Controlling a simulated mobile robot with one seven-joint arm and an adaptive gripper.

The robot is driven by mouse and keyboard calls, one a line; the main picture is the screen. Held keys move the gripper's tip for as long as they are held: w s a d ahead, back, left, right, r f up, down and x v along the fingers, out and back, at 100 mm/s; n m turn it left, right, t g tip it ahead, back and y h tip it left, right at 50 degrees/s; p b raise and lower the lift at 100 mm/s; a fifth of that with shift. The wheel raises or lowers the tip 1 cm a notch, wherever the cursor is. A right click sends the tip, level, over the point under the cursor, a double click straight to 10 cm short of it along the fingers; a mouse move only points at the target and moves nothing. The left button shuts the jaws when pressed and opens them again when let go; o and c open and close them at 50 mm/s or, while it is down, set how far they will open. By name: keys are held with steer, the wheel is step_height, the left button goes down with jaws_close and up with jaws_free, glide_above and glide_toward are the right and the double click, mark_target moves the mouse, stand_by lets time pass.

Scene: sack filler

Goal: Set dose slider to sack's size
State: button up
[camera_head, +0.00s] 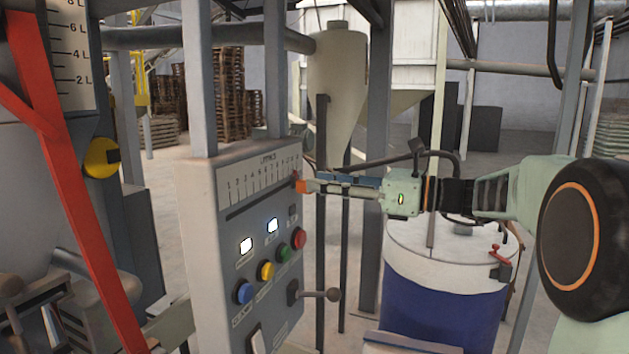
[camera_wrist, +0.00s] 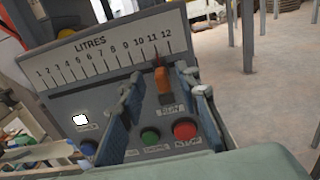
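The dose slider has an orange knob (camera_wrist: 163,84) and a red pointer under the LITRES scale (camera_wrist: 110,52). The scale runs from 1 to 12, and the pointer stands near 11 to 12, at the high end. My gripper (camera_wrist: 161,74) is open, with one finger on each side of the knob and visible gaps. In the head view, my gripper (camera_head: 309,186) reaches the right end of the slider on the grey panel (camera_head: 205,240), and its fingers partly hide the knob. I cannot make out a sack or a size marking on one.
Below the slider are two lit white buttons (camera_head: 272,225), several coloured push buttons (camera_head: 265,270) and a black-knobbed lever (camera_head: 333,295). A blue drum-like container (camera_head: 440,315) with a pale top stands beneath my arm. A red bar (camera_head: 75,190) and a litre-marked gauge (camera_head: 70,50) are left.

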mark_target(303, 184)
steer(key=x, duration=0.2)
steer(key=shift+w+a, duration=0.1)
steer(key=shift+a, duration=0.15)
jaws_close()
stand_by(0.3)
